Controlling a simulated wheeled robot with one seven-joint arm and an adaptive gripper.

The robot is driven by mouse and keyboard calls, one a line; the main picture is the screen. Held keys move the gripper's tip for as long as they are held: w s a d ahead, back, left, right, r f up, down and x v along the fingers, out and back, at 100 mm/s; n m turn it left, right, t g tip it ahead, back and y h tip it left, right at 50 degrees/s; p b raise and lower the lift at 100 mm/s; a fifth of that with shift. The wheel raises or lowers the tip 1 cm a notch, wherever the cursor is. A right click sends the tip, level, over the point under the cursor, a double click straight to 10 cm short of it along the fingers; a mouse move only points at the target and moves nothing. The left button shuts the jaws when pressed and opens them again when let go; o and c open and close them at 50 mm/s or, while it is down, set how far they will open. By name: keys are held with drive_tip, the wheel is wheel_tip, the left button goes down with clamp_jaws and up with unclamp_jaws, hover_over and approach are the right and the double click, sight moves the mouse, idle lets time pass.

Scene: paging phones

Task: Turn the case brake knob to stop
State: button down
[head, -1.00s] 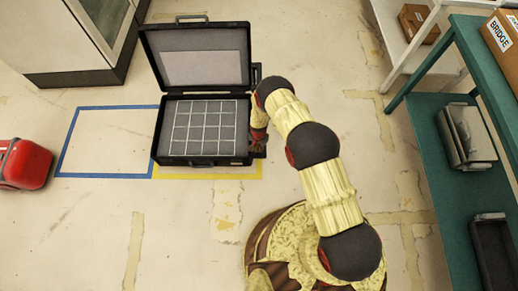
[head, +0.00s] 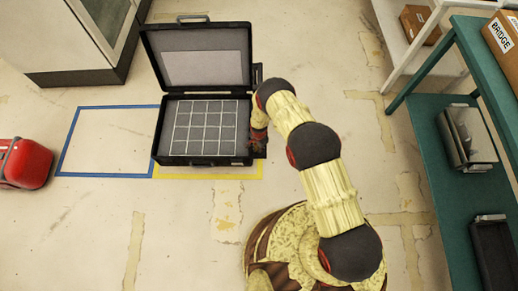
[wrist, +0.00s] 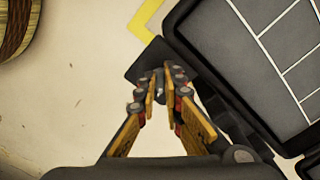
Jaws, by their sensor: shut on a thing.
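The black case (head: 204,160) stands open on the floor, its lid (head: 200,68) raised at the back and its tray divided by a white grid. Its edge also shows in the wrist view (wrist: 238,103). My gripper (wrist: 162,72) is at the right side of the case, its orange-padded fingers closed in on something dark and small by the case's side. In the head view my arm hides most of that spot. The brake knob itself cannot be made out clearly between the fingertips, and no stop marking is readable.
A yellow floor outline (head: 215,177) lies under the case, and a blue outline (head: 100,140) is empty to its left. A red case (head: 25,163) sits at far left. A green shelf (head: 435,150) stands at right.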

drive_tip(key=c, duration=1.9)
unclamp_jaws()
wheel_tip(320, 180, up, 12)
